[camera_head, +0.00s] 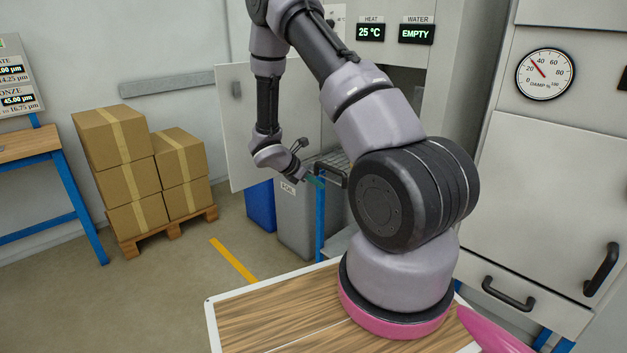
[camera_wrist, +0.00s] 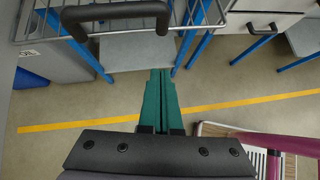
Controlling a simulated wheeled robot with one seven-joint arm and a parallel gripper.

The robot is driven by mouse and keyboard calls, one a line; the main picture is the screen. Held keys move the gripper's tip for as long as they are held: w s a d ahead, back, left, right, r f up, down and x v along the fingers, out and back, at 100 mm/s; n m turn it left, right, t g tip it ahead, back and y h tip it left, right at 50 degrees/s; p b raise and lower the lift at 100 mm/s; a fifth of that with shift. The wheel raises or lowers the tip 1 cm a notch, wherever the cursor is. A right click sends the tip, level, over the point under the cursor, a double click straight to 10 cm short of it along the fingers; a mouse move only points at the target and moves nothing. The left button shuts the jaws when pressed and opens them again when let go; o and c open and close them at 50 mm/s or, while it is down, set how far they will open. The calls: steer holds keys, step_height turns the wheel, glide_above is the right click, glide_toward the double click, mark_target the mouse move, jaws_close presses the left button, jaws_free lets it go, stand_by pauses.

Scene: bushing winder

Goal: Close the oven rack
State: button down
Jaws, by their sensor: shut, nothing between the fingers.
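The oven rack (camera_head: 336,158) is a grey wire rack that sticks out of the oven, with a black bar handle (camera_head: 331,172) on its front. In the wrist view the rack's wires (camera_wrist: 42,22) and the handle (camera_wrist: 117,12) show at the top left. My gripper (camera_head: 318,182) has green fingers and is just in front of the handle in the head view. In the wrist view my gripper (camera_wrist: 161,78) is shut and empty, with its tips below and right of the handle, apart from it in the picture. My arm hides part of the oven.
The oven door (camera_head: 237,125) stands open at the left. A second cabinet (camera_head: 550,190) with handles is at the right. Stacked boxes (camera_head: 122,160) stand on a pallet at the left. The floor between is clear.

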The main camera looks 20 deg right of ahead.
steer(key=w+d+f, duration=0.1)
steer(key=d+f, duration=0.2)
steer(key=d, duration=0.4)
steer(key=shift+d+f, duration=0.15)
steer(key=shift+d, duration=0.15)
steer(key=shift+w+d, duration=0.1)
steer(key=shift+w, duration=0.05)
steer(key=w+d, duration=0.2)
steer(key=d, duration=0.5)
steer(key=w+d, duration=0.3)
steer(key=d, duration=0.4)
steer(key=w+d, duration=0.3)
steer(key=d, duration=0.5)
